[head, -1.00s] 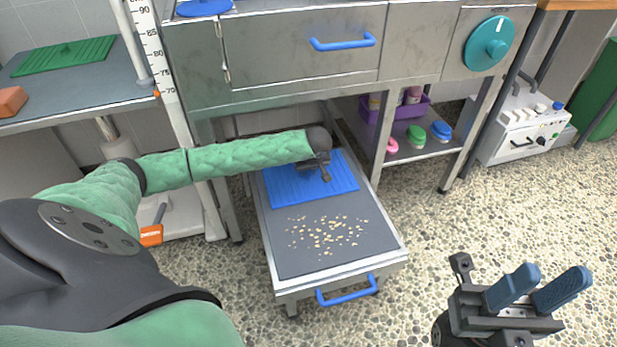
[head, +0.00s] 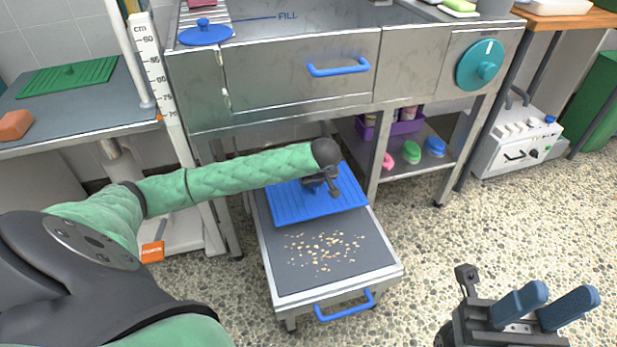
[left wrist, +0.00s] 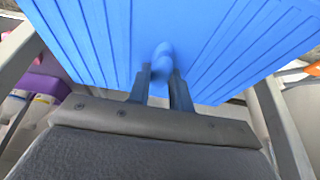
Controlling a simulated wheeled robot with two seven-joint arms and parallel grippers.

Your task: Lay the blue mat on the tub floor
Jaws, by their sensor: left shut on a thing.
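The blue ribbed mat (head: 300,208) is over the back part of a pulled-out low tray (head: 283,283). It seems raised slightly, with its right corner over the tray's rim. My left gripper (head: 322,184) is shut on the mat's small blue knob, which shows in the left wrist view (left wrist: 163,58) between the fingers. The mat (left wrist: 95,35) fills the upper part of that view. The steel tub (head: 300,68) stands above and behind the tray; a strip of its inside with a FILL mark shows at the top. My right gripper (head: 520,310) is open and empty at the lower right.
Tan crumbs (head: 325,250) lie on the tray's front. The tray has a blue handle (head: 345,305), the tub front another (head: 338,67). A blue lid (head: 206,33) sits on the tub's left rim. A measuring post (head: 160,85) stands left.

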